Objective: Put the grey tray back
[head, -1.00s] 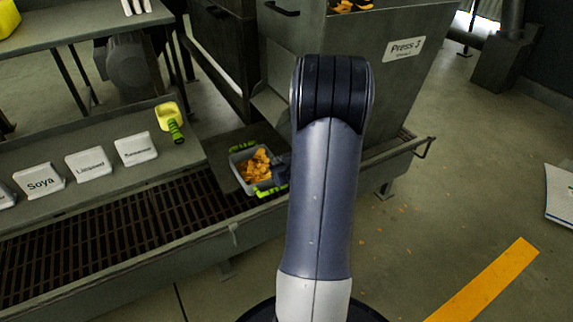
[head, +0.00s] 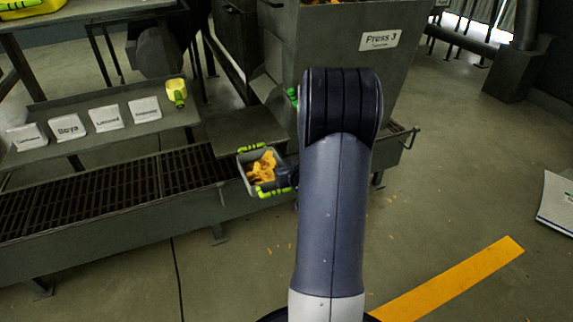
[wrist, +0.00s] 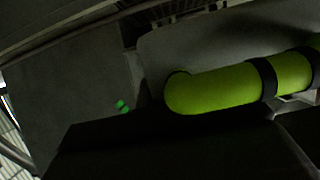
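The grey tray (head: 247,178) has green handles at its far and near ends and holds orange chips. It is in front of the dark plate under the chute, over the near edge of the grated trough, and looks raised off it. My gripper (head: 287,178) is at the tray's right side and appears shut on it; the fingertips are mostly hidden. In the wrist view a green handle with black bands (wrist: 225,88) lies close in front of a grey wall.
Press 3 (head: 350,60) stands behind my arm. The dark plate (head: 232,128) under its chute is bare. A shelf to the left holds several white labels, including Soya (head: 67,127), and a yellow scoop (head: 176,92). The grated trough (head: 110,190) runs below. Floor at right is mostly clear.

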